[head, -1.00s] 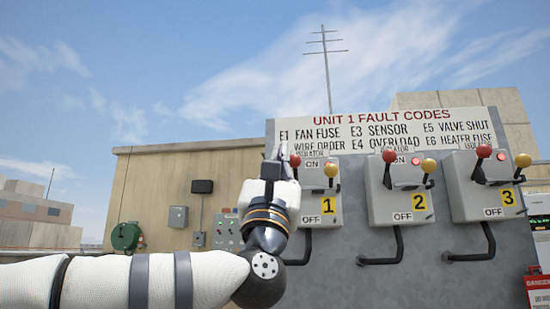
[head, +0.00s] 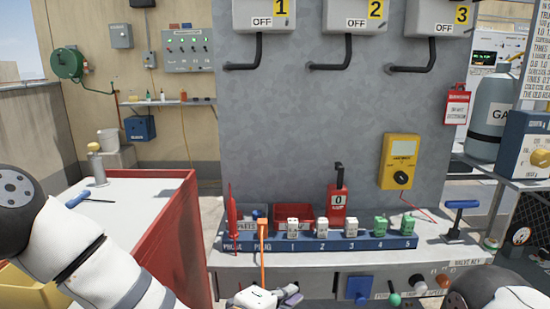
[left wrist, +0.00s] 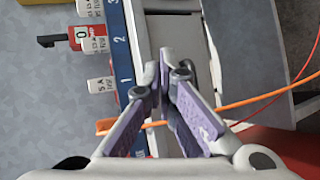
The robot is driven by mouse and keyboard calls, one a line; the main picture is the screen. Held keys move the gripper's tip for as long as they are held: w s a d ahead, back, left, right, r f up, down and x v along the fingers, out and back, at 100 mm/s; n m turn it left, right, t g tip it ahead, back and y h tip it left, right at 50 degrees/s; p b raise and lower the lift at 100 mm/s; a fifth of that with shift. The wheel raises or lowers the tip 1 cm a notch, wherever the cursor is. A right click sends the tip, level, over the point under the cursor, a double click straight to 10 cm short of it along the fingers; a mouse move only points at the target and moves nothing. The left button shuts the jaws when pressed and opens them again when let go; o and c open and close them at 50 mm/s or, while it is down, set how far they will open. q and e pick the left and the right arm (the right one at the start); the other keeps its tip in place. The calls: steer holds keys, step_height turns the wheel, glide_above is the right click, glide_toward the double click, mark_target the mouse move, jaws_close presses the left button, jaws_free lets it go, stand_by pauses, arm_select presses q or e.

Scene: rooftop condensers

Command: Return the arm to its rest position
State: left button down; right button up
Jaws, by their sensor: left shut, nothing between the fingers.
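My left arm (head: 100,262) comes in from the lower left and runs out of the bottom edge in the head view. My left gripper (head: 292,295) shows at the bottom edge, low in front of the workbench (head: 340,259). In the left wrist view the gripper (left wrist: 164,72) has its purple-padded fingers drawn together at the tips, with nothing between them. An orange cord (left wrist: 235,103) passes behind the fingers there. A dark and white part of my right arm (head: 490,293) shows at the lower right; its gripper is out of view.
A blue numbered rack (head: 340,243) with small blocks stands on the bench, with a red tagged lockout piece (head: 337,205) behind it. A yellow meter (head: 400,160) hangs on the grey panel. A red-sided cart (head: 192,235) stands left. Switch boxes (head: 350,18) are above.

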arm_select(q)
steer(key=s+a+f+m+g+y, duration=0.2)
steer(key=s+a+f+m+g, duration=0.15)
steer(key=s+f, duration=0.5)
steer(key=s+a+f+m+g+y, duration=0.1)
steer(key=s+a+f+m+g, duration=0.15)
steer(key=s+a+f, duration=0.45)
steer(key=s+a+f+m+g+y, duration=0.1)
steer(key=s+a, duration=0.3)
steer(key=s, duration=0.5)
steer(key=s+a+f+m+g+y+p, duration=0.1)
steer(key=s+a+g, duration=0.3)
steer(key=s, duration=0.6)
steer(key=s+a+f+m+g+y, duration=0.1)
steer(key=s+a+m+g+y, duration=0.1)
steer(key=s+a, duration=0.4)
steer(key=s+m, duration=0.1)
steer(key=s, duration=0.2)
steer(key=shift+s+f+g+y, duration=0.15)
steer(key=shift+s+g+y, duration=0.15)
steer(key=shift+y, duration=0.1)
arm_select(e)
steer(key=shift+w+r+t, duration=0.4)
steer(key=shift+w+r, duration=0.6)
